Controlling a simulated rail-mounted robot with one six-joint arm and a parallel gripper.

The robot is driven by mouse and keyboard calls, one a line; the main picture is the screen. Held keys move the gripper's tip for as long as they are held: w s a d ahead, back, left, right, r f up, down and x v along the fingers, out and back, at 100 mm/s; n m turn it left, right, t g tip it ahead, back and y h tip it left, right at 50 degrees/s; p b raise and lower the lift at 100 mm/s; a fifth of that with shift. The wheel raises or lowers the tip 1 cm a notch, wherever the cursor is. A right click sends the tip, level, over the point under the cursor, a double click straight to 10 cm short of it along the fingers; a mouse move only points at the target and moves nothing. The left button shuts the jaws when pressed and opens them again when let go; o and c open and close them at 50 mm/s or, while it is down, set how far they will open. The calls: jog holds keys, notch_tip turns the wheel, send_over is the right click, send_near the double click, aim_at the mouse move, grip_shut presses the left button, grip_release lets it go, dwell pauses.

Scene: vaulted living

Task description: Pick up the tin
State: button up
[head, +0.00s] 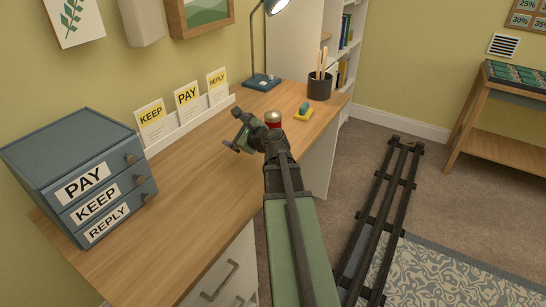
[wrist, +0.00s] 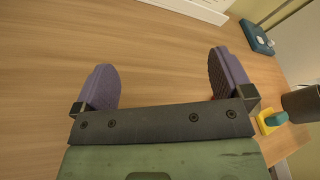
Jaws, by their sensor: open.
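My gripper (head: 236,131) is over the middle of the desk, to the left of the tin in the head view. In the wrist view my gripper (wrist: 162,70) has its two purple fingers wide apart, with only bare wood between them.
On the desk (head: 195,205) are a blue-grey drawer box (head: 60,150), a card rack (head: 190,122), a lamp (head: 262,81), a dark pencil cup (head: 319,88) and a yellow-and-teal item (head: 303,113). The desk's middle and front left are clear.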

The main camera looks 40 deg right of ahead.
aim_at(273, 115)
jog(key=s+d+f+m+h+b, duration=0.1)
jog(key=s+d+m+h, duration=0.1)
jog(key=d, duration=0.3)
jog(key=s+d+f+m+h+b, duration=0.1)
jog(key=s+d+f+m+h, duration=0.1)
jog(key=d+m, duration=0.2)
jog(key=s+d+f+m+t+h+b, duration=0.1)
jog(key=s+d+m+h+b, duration=0.1)
jog(key=d+m, duration=0.3)
jog(key=shift+s+d+f+h, duration=0.2)
jog(key=shift+d+f+h, duration=0.1)
jog(key=shift+h, duration=0.3)
jog(key=shift+s+d+r+m, duration=0.15)
jog(key=shift+r+m, duration=0.1)
jog(key=shift+m, duration=0.15)
jog(key=shift+w+r, duration=0.1)
jog(key=shift+w, duration=0.1)
jog(key=x, duration=1)
jog(key=shift+w+d, duration=0.1)
jog(key=shift+w, duration=0.25)
jog(key=shift+s, duration=0.1)
jog(key=shift+c, duration=0.4)
jog(key=c, duration=1)
